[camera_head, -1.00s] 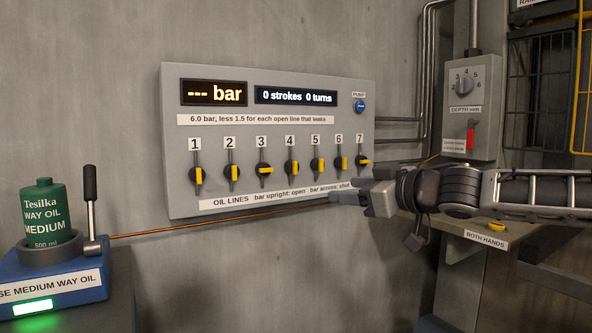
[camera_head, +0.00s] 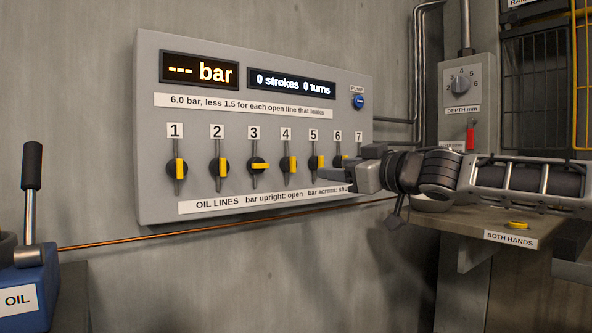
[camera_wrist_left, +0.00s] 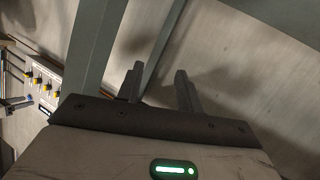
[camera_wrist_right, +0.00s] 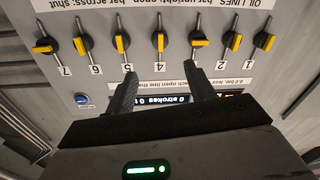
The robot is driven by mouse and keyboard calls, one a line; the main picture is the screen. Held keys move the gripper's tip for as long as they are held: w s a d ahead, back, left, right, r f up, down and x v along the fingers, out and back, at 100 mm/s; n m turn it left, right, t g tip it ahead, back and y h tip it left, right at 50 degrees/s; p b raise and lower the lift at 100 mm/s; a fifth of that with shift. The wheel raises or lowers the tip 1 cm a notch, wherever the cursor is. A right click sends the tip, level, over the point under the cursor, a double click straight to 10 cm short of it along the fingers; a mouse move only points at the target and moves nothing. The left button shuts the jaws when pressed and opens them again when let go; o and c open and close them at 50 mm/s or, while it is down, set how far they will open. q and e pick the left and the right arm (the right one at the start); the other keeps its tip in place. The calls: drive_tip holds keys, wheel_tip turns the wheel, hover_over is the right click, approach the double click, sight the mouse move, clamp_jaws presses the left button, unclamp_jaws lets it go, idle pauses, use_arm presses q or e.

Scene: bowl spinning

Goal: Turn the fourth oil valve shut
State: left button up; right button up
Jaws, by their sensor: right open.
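The fourth oil valve (camera_head: 289,165) has a yellow bar standing upright on a dark round knob, under the label 4 on the grey panel (camera_head: 150,120). It also shows in the right wrist view (camera_wrist_right: 160,42), upside down, its bar in line with the pointer. My right gripper (camera_head: 332,180) is in front of the panel's lower right, hiding valve 7 and part of valve 6. In the right wrist view its fingers (camera_wrist_right: 160,72) are apart and empty, pointing towards valve 4, which appears beyond and between the tips. My left gripper (camera_wrist_left: 158,68) is open and empty, away from the panel.
Neighbouring valves 3 (camera_head: 258,166) and 5 (camera_head: 316,163) flank valve 4 closely; valve 3's bar lies across, valve 5's is upright. The display shows "--- bar". A blue pump button (camera_head: 357,101) sits upper right. A ledge (camera_head: 460,222) stands below my right arm.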

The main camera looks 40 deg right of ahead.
drive_tip(key=p, duration=0.2)
approach(295, 166)
drive_tip(key=w+p, duration=0.2)
drive_tip(key=p, duration=0.3)
drive_tip(key=w+p, duration=0.3)
drive_tip(key=p, duration=0.2)
drive_tip(key=w+r+p, duration=0.1)
drive_tip(key=w+p, duration=0.1)
drive_tip(key=p, duration=0.3)
drive_tip(key=shift+w+d, duration=0.15)
drive_tip(key=shift+d, duration=0.25)
drive_tip(key=shift+w+f+p, duration=0.2)
drive_tip(key=shift+w+p, duration=0.35)
drive_tip(key=shift+p, duration=0.4)
use_arm(q)
drive_tip(key=s+a+r+y, duration=0.1)
drive_tip(key=a+r, duration=0.1)
drive_tip(key=r, duration=0.3)
drive_tip(key=a+r+n+g+y, duration=0.1)
drive_tip(key=a+r+y, duration=0.1)
drive_tip(key=r, duration=0.3)
drive_tip(key=shift+s+a, duration=0.4)
drive_tip(key=shift+a, duration=0.1)
use_arm(e)
drive_tip(key=shift+w+a+f, duration=0.1)
drive_tip(key=shift+w+f, duration=0.15)
drive_tip(key=shift+w, duration=0.05)
drive_tip(key=c, duration=1)
